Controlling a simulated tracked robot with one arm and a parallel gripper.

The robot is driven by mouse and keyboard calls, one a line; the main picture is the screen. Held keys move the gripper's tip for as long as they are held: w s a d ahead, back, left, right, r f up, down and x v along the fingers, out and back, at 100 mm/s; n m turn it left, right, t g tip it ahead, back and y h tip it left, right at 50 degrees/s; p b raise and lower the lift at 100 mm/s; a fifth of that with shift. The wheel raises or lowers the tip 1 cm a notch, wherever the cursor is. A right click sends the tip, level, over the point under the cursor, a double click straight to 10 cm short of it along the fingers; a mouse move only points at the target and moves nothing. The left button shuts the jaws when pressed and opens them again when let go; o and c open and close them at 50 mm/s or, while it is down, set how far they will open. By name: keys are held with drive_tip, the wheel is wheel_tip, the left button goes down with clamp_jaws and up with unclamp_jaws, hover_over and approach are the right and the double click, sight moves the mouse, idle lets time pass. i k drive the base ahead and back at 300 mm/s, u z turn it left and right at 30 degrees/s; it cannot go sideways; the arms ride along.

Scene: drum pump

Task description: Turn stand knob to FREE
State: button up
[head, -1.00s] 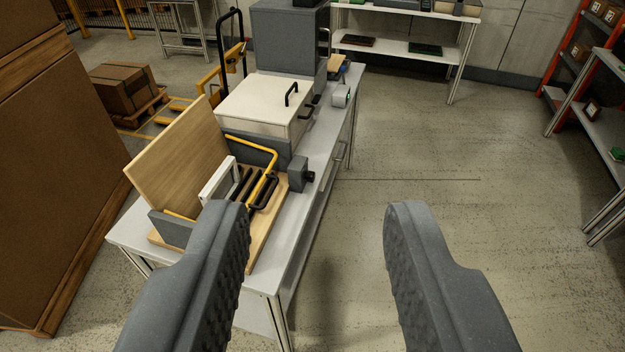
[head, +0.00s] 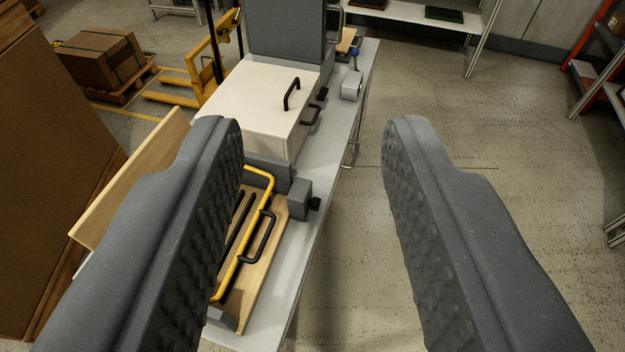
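My gripper (head: 314,135) is open and empty, its two grey ridged fingers wide apart in the foreground. Between the fingers, a grey block (head: 298,198) stands at the right edge of a wooden board (head: 262,285) on the bench. A small black knob (head: 315,204) sticks out of its right side. No FREE lettering is legible, and I cannot tell which part is the stand knob. The left finger hides part of the board.
The bench (head: 308,235) carries a yellow bar (head: 262,177), a black handle (head: 262,240), a white-lidded box (head: 255,105) and a tall grey cabinet (head: 285,35). A large brown carton stack (head: 50,180) stands at left. Open floor lies right of the bench.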

sight(314, 203)
drive_tip(key=u, duration=0.05)
drive_tip(key=i, duration=0.15)
drive_tip(key=z, duration=0.65)
drive_tip(key=k, duration=1.3)
drive_tip(key=z, duration=0.9)
drive_tip(key=i, duration=1.2)
drive_tip(key=u, duration=0.4)
drive_tip(key=i, duration=0.9)
drive_tip(key=u, duration=0.65)
